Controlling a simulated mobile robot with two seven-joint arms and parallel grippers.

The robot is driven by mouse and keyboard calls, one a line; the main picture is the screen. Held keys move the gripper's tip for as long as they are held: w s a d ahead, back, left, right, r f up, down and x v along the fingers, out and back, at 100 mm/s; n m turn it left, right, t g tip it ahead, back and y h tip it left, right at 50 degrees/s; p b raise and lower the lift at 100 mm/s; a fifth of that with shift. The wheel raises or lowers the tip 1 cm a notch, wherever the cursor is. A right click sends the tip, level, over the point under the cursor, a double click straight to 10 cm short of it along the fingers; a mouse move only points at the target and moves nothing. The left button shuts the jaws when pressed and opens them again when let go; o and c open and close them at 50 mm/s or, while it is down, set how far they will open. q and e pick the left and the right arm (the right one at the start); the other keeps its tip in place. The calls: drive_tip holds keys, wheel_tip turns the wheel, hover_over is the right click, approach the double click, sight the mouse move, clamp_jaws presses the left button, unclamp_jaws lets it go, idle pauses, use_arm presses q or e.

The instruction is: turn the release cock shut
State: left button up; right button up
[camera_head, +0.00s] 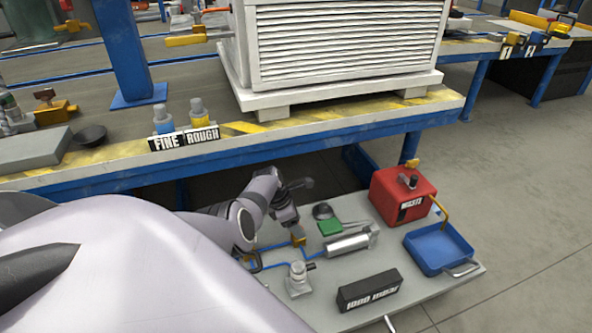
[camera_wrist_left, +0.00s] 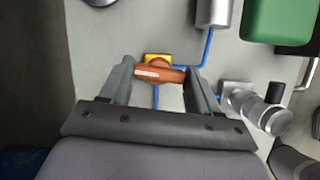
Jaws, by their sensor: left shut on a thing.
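The release cock has a yellow body (camera_wrist_left: 153,58) and an orange lever (camera_wrist_left: 160,74) with a pale stripe, seen in the left wrist view. The lever lies roughly crosswise between the fingers. In the head view the cock (camera_head: 299,237) is a small yellow piece on the grey board, mostly hidden by my gripper. My left gripper (camera_head: 293,228) reaches down over it. In the left wrist view my left gripper (camera_wrist_left: 159,76) is shut on the lever, with one finger at each end. Blue lines run from the cock across the board. My right gripper is not in view.
The grey board (camera_head: 430,302) also bears a silver cylinder (camera_head: 352,244), a green piece (camera_head: 330,227), a metal fitting (camera_head: 298,279), a black labelled block (camera_head: 369,290), a red box (camera_head: 402,195) and a blue tray (camera_head: 443,249). A workbench edge (camera_head: 330,130) stands above and behind.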

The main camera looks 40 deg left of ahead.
use_arm(q)
drive_tip(key=shift+w+m, duration=0.1)
drive_tip(key=shift+m, duration=0.5)
drive_tip(key=o, duration=1.1)
drive_tip(key=shift+c, duration=0.2)
drive_tip(key=shift+r, duration=0.1)
